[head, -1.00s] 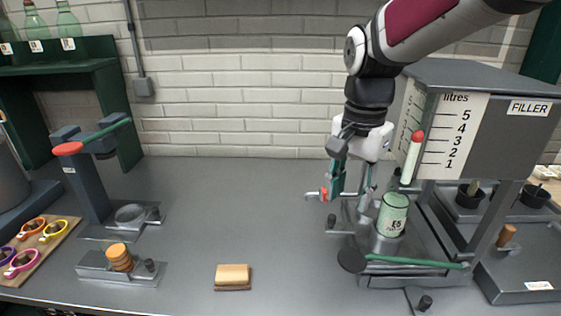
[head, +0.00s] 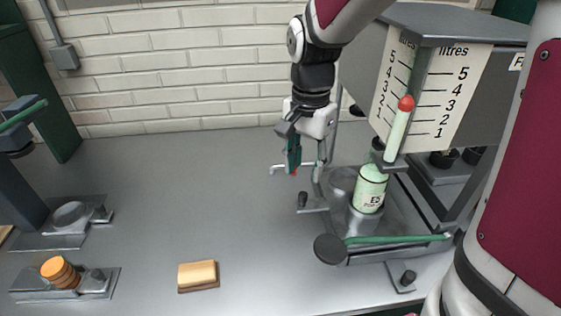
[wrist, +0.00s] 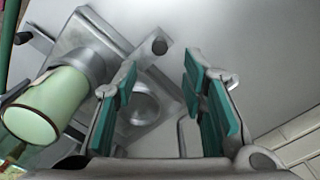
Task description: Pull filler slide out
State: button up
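The filler (head: 445,90) is a grey box with a litre scale, standing on legs at the right of the head view. Under it, a grey metal slide plate (wrist: 160,85) has a round socket. A pale green bottle (head: 370,185) stands in a metal cup beside it; in the wrist view the bottle (wrist: 45,105) is at the left. A thin bent metal rod (wrist: 182,135) shows between my fingers. My gripper (head: 306,165) is open and empty, pointing down at the filler's left side. Whether it touches the rod I cannot tell.
A green lever (head: 395,239) with a black round end runs across the filler's front. A red-tipped pale tube (head: 398,130) stands before the scale. A tan block (head: 198,274) and orange discs (head: 58,271) are at the left.

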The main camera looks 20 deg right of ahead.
aim_at(303, 194)
notch_tip(303, 194, down, 8)
jog(key=shift+r, duration=0.1)
dwell(0.4)
grip_shut()
